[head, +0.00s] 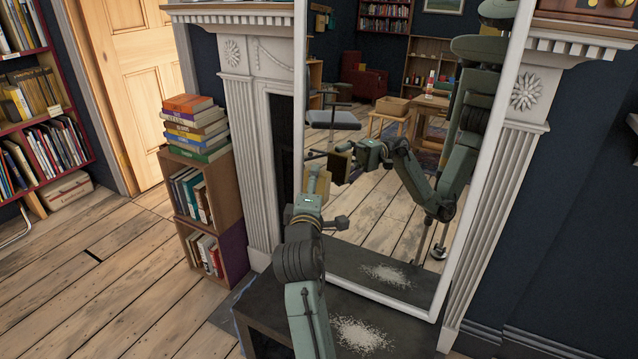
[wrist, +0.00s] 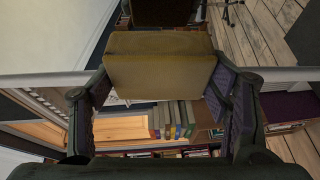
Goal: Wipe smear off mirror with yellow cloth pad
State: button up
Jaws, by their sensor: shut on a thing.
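The tall mirror (head: 405,225) has a white frame and stands upright in front of a white fireplace surround. My gripper (head: 318,185) is near the mirror's left side in the head view. It is shut on the yellow cloth pad (wrist: 160,65), a tan-yellow block between the fingertips (wrist: 158,80) in the wrist view. The pad also shows small in the head view (head: 322,180). The pad's reflection appears close beside it; I cannot tell whether pad and glass touch. I cannot make out a smear on the visible glass.
A dark slab (head: 300,325) with a white powdery patch (head: 362,334) lies below the mirror. A wooden bookcase (head: 205,215) topped by a stack of books (head: 197,128) stands left of the fireplace. Wooden floor (head: 110,270) is open at left.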

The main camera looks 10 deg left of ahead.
jog(key=shift+s+a, duration=0.25)
jog(key=shift+s, duration=0.5)
jog(key=s, duration=0.1)
jog(key=s+a, duration=0.1)
jog(key=shift+s+r+p, duration=0.2)
jog(key=shift+s+p, duration=0.1)
jog(key=shift+s, duration=0.1)
